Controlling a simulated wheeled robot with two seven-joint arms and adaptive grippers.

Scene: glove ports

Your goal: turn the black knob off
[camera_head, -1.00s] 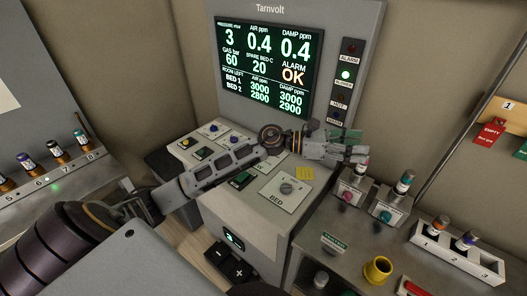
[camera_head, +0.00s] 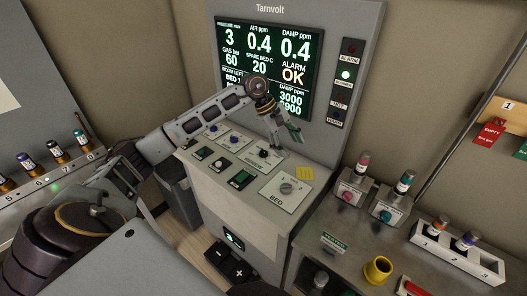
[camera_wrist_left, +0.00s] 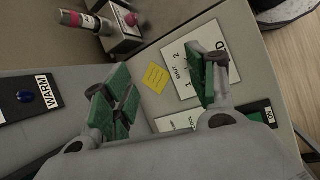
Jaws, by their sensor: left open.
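The console's sloped top (camera_head: 225,190) carries a small dark knob (camera_head: 263,153) on a white plate, which looks like the black knob. It is beside and partly below my left gripper (camera_head: 285,138). A grey knob (camera_head: 287,188) sits on the white BED plate (camera_head: 275,200) to its front right. My left gripper is open and empty, above the back of the console, fingers pointing down. In the left wrist view the green-padded fingers (camera_wrist_left: 165,92) are spread over the console; the BED plate (camera_wrist_left: 178,62) is partly behind one finger. The dark knob cannot be made out there. My right gripper is not in view.
A tall screen (camera_head: 240,50) stands behind the console, partly hidden by my left arm. Small buttons (camera_head: 219,163) and a yellow note (camera_head: 304,173) share the top.

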